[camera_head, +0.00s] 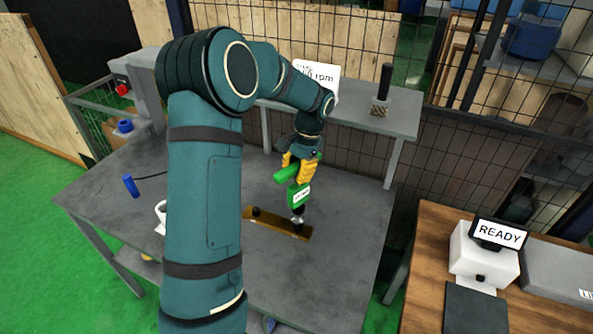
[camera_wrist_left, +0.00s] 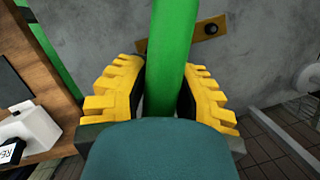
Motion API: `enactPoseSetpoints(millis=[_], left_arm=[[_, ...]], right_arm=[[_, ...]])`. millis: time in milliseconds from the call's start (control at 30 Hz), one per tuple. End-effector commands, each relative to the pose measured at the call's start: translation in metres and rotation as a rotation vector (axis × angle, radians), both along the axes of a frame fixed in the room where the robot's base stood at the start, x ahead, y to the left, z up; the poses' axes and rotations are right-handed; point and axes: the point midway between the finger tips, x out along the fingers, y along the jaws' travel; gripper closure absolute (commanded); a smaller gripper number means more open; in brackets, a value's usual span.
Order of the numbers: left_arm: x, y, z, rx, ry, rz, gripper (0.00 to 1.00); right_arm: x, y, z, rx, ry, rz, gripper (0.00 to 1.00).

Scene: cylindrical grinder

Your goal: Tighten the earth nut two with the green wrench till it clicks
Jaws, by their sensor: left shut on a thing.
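My left gripper (camera_head: 298,168) has yellow fingers and is shut on the green wrench (camera_head: 300,192). In the left wrist view the wrench (camera_wrist_left: 172,50) runs between both fingers (camera_wrist_left: 170,95). The wrench points down, and its silver tip is at the right end of a brass bar (camera_head: 275,225) on the grey table. I cannot tell whether the tip touches a nut there. A dark nut (camera_head: 256,212) stands at the bar's left end. The bar's end with one dark nut (camera_wrist_left: 211,29) shows in the left wrist view. My right gripper is out of view.
The grey table (camera_head: 350,230) is clear right of the bar. A blue-handled tool (camera_head: 130,186) lies at left, near a white mug partly hidden by my arm. A raised shelf carries a sign and a black post (camera_head: 384,85). A wooden bench at right holds a READY display (camera_head: 498,233).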

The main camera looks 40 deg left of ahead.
Motion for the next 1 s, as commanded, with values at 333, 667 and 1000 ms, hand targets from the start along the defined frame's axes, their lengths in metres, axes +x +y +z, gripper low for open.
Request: enactPoseSetpoints(millis=[333, 667, 1000], left_arm=[[0.000, 0.000, -0.009, 0.001, -0.002, 0.000, 1.00], [0.000, 0.000, -0.017, 0.001, -0.002, 0.000, 1.00], [0.000, 0.000, -0.019, 0.001, -0.002, 0.000, 1.00]], right_arm=[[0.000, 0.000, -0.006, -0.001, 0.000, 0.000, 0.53], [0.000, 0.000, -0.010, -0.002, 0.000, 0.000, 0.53], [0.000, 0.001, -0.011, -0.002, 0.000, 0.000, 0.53]])
